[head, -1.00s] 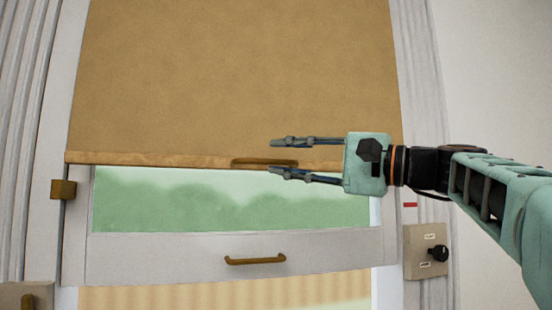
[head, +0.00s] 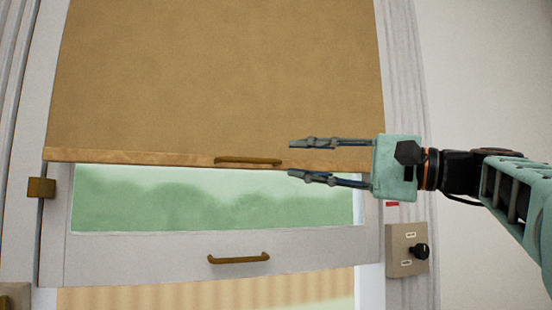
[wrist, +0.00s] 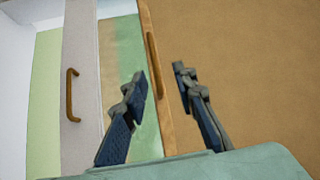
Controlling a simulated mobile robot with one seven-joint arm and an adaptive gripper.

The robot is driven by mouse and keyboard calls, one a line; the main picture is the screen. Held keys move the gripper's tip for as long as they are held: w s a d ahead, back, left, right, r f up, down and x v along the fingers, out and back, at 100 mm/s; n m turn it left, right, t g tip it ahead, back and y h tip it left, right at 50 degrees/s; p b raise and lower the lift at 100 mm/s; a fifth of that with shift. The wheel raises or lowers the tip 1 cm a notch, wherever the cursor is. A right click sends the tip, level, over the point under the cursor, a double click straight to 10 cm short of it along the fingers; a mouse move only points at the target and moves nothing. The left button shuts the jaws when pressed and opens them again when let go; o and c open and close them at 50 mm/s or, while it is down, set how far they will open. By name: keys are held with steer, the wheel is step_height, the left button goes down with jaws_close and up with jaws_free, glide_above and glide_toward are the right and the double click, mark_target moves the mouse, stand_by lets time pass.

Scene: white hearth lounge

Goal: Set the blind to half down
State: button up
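The brown blind (head: 220,80) hangs over the upper part of the window. Its bottom bar (head: 110,156) lies above a strip of uncovered glass. A brown handle (head: 248,161) sits on the bottom bar. My gripper (head: 300,160) is open and empty, just right of that handle in the head view, with one finger above the bar's level and one below. In the wrist view, the blind (wrist: 240,60) fills the right side, and its handle (wrist: 152,65) lies beyond and between the open fingers (wrist: 160,78). I see no contact.
A window sash rail (head: 150,254) with a brown handle (head: 238,258) crosses below the glass. A control box (head: 406,250) with a black knob is on the right frame, below a red mark (head: 392,204). A brown block (head: 41,187) is on the left frame.

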steer(key=shift+s+d+f, duration=0.1)
steer(key=shift+s+d, duration=0.25)
steer(key=shift+d, duration=0.2)
